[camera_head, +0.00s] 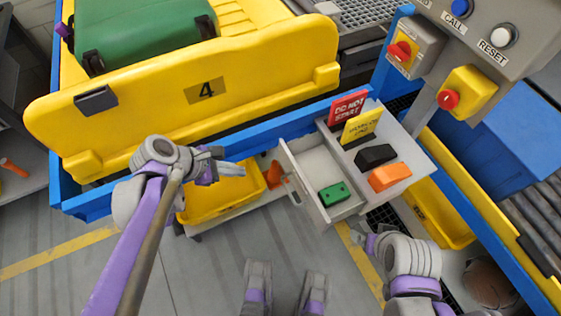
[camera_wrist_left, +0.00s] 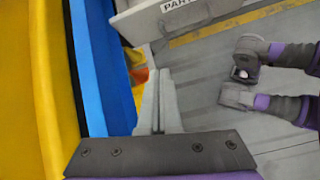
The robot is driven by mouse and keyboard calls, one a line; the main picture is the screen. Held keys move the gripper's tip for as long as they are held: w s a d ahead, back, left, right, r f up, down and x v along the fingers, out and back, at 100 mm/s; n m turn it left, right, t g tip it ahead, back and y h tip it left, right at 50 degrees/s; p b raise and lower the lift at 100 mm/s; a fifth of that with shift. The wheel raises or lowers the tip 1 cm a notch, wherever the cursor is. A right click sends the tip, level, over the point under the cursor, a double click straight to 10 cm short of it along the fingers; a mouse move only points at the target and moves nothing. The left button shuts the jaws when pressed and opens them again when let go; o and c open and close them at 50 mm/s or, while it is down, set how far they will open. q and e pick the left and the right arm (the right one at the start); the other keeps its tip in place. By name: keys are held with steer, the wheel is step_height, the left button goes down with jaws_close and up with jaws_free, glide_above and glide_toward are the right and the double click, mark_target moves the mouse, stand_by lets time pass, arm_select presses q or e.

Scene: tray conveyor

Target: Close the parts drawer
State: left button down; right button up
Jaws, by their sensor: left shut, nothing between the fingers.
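The parts drawer (camera_head: 312,161) is pulled out of the grey cabinet, and its front panel faces left. A green block (camera_head: 334,194) lies inside it. In the left wrist view the drawer front (camera_wrist_left: 140,22) shows at the top, with a partly cut-off "PART" label. My left gripper (camera_head: 240,170) is shut and empty, left of the drawer front and apart from it in the head view. Its closed fingers also show in the left wrist view (camera_wrist_left: 157,100). My right gripper (camera_head: 362,238) is low on the right, below the drawer; its fingers are unclear.
On the cabinet top (camera_head: 411,157) lie a black block (camera_head: 375,156) and an orange block (camera_head: 389,177), beside red and yellow sign cards. A yellow bin (camera_head: 215,203) stands below my left gripper. The blue conveyor rail (camera_head: 250,138) runs behind.

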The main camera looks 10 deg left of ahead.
arm_select(q)
steer(key=w+d+f+n+b, duration=0.1)
steer(key=w+d+f, duration=0.1)
steer(key=w+d+f+n+b, duration=0.1)
steer(key=w+d+f+b, duration=0.1)
steer(key=w+d+f, duration=0.1)
steer(key=w+d+f+n+h+b, duration=0.1)
steer(key=w+d+f, duration=0.1)
steer(key=w+f, duration=0.1)
steer(key=shift+w+d+t, duration=0.25)
steer(key=shift+d+t, duration=0.05)
steer(key=shift+d, duration=0.1)
steer(key=shift+w+d, duration=0.25)
steer(key=shift+d, duration=0.05)
arm_select(e)
step_height(320, 180, down, 6)
steer(key=shift+w+f, duration=0.2)
steer(key=shift+w, duration=0.1)
arm_select(q)
steer(key=w+d, duration=0.2)
steer(key=d, duration=0.1)
steer(key=w+d, duration=0.2)
steer(key=d, duration=0.1)
steer(key=w+d, duration=0.3)
steer(key=d, duration=0.1)
steer(key=shift+b, duration=0.35)
steer(key=shift+w+d+r, duration=0.1)
steer(key=shift+d, duration=0.05)
arm_select(e)
steer(key=shift+s+a+f, duration=0.1)
